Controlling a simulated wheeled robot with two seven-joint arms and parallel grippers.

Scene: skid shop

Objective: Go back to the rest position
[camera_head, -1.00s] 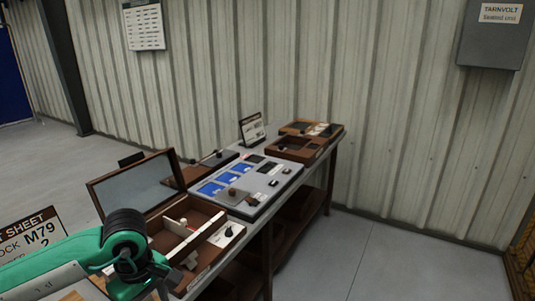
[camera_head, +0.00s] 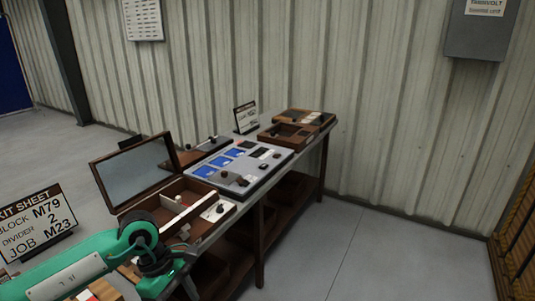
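My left arm, green with black joints, comes in from the lower left. Its gripper is hard to make out at the bottom edge, below the wrist, and its fingers cannot be told apart. My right arm and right gripper are not in view. An open wooden box (camera_head: 225,205) with a raised lid (camera_head: 133,172) stands on the workbench just beyond my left arm. The box has light dividers and a few small parts inside. A grey board (camera_head: 262,183) with blue panels and dark parts lies behind it.
Wooden trays (camera_head: 297,131) and a small sign (camera_head: 246,117) stand at the bench's far end. A kit sheet sign (camera_head: 40,224) stands at the left. A grey wall box (camera_head: 476,32) hangs at upper right. The floor (camera_head: 390,262) right of the bench is clear.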

